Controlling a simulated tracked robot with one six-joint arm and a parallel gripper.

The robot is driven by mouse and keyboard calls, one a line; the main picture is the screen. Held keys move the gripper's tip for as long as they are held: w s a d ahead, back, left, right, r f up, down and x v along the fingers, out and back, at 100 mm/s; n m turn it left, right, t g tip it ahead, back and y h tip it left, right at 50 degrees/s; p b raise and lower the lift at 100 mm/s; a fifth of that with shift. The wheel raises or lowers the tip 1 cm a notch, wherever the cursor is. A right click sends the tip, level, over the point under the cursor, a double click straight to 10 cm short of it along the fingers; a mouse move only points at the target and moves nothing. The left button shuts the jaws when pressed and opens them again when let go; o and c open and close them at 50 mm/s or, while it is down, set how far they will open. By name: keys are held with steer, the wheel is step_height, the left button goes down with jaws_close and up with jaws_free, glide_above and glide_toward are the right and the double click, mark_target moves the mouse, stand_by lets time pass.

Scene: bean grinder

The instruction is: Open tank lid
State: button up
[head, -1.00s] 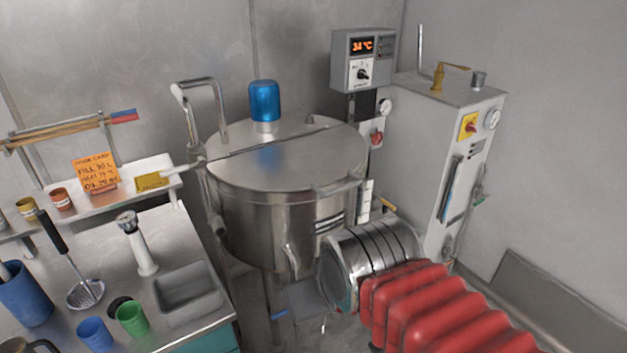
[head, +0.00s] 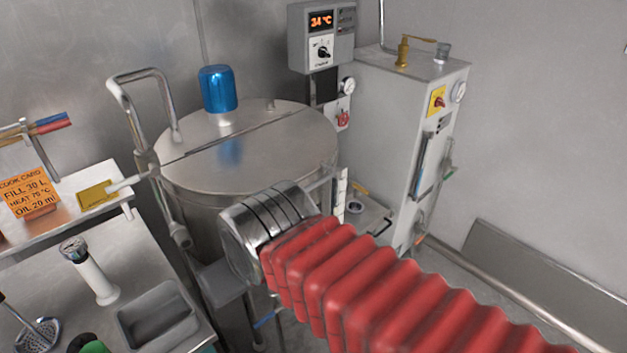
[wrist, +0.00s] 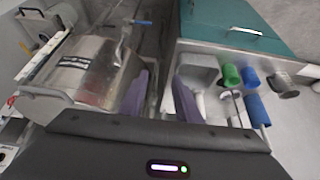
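The steel tank (head: 185,215) stands against the back wall, and its round lid (head: 270,150) lies flat and closed on top. A straight seam crosses the lid, with a blue motor cap (head: 217,90) behind it. My arm hides the tank's front and part of the front rim in the head view. The tank wall (wrist: 95,75) shows at the left of the wrist view, with a bar-like handle (wrist: 45,92) at its lower left. My gripper (wrist: 160,88) is open and empty, its two purple fingers apart beside the tank. The head view hides the fingers behind my arm.
A control box (head: 322,35) reading 34 °C and a grey cabinet (head: 385,120) stand right of the tank. A bent pipe (head: 120,85) rises at its left. The counter with a sink (head: 155,315) is at left; cups (wrist: 230,75) show in the wrist view.

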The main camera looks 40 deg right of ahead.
steer(key=w+d+f+m+y, duration=0.1)
steer(key=w+d+m+y, duration=0.2)
steer(key=d, duration=0.3)
steer(key=w+d+f+m+t+y, duration=0.1)
steer(key=w+d+m+y, duration=0.15)
steer(key=d, duration=0.35)
steer(key=w+d+f+m+y, duration=0.1)
steer(key=w+d+m+y, duration=0.15)
steer(key=d+m, duration=0.2)
steer(key=s+d+m+t, duration=0.2)
steer(key=d+t, duration=0.2)
steer(key=d, duration=0.6)
steer(key=s+d+m+t+h, duration=0.1)
steer(key=d+t, duration=0.3)
steer(key=d, duration=0.6)
steer(key=shift+s+d+m, duration=0.4)
steer(key=shift+s+m, duration=0.1)
steer(key=shift+s, duration=0.1)
steer(key=shift+a, duration=0.1)
